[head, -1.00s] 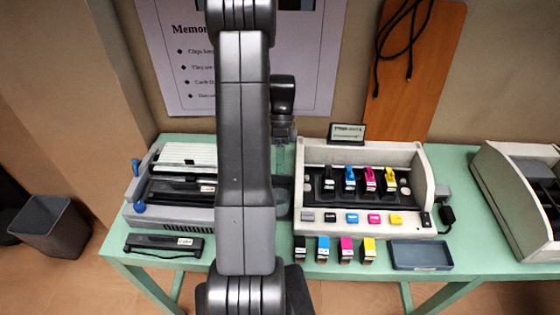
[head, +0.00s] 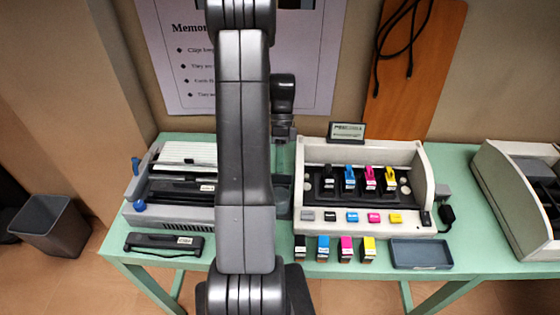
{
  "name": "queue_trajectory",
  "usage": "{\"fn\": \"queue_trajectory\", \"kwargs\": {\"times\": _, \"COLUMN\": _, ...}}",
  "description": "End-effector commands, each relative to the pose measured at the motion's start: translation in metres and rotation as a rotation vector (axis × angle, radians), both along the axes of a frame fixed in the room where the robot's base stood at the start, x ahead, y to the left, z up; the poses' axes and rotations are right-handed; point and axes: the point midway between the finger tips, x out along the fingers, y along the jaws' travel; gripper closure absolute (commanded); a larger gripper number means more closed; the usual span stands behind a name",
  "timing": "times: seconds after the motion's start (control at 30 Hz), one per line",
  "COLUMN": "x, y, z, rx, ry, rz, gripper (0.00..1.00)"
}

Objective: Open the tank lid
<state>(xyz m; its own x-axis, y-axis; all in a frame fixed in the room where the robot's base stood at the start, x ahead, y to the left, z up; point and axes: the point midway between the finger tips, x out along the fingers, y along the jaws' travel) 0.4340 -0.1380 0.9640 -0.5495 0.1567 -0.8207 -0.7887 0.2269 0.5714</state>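A beige ink unit (head: 365,219) stands on the green table, with black, blue, magenta and yellow tank tops in its dark tray (head: 359,187). The tops stand up as small upright tabs. A clear greenish container (head: 283,180) shows partly behind my arm, just left of the unit. I cannot tell which part is the tank lid. My gripper (head: 283,133) is seen small, at the end of my arm, above the greenish container and left of the ink unit. My arm links hide much of it, so its fingers and whether it touches anything cannot be told.
Several coloured cartridges (head: 346,249) stand in front of the unit, beside a blue-grey tray (head: 421,254). A binding machine (head: 177,190) and a black device (head: 164,244) lie left. Another beige machine (head: 517,190) stands right. A small sign (head: 346,131) stands behind the unit.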

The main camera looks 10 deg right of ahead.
Motion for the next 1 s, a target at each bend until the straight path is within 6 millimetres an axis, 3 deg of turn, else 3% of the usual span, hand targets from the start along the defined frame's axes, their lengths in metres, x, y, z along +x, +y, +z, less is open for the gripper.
{"fn": "queue_trajectory", "kwargs": {"times": 0.03, "x": 0.004, "y": 0.0, "z": -0.012, "rx": -0.002, "ry": -0.018, "rz": -0.004, "gripper": 0.68}}
{"fn": "queue_trajectory", "kwargs": {"times": 0.1, "x": 0.004, "y": 0.0, "z": -0.012, "rx": -0.001, "ry": -0.017, "rz": -0.004, "gripper": 0.58}}
{"fn": "queue_trajectory", "kwargs": {"times": 0.2, "x": 0.004, "y": 0.0, "z": -0.011, "rx": -0.002, "ry": -0.018, "rz": -0.003, "gripper": 0.52}}
{"fn": "queue_trajectory", "kwargs": {"times": 0.6, "x": 0.004, "y": 0.0, "z": -0.008, "rx": -0.001, "ry": -0.012, "rz": -0.003, "gripper": 0.62}}
{"fn": "queue_trajectory", "kwargs": {"times": 1.0, "x": 0.026, "y": -0.007, "z": 0.003, "rx": 0.0, "ry": -0.01, "rz": -0.003, "gripper": 0.71}}
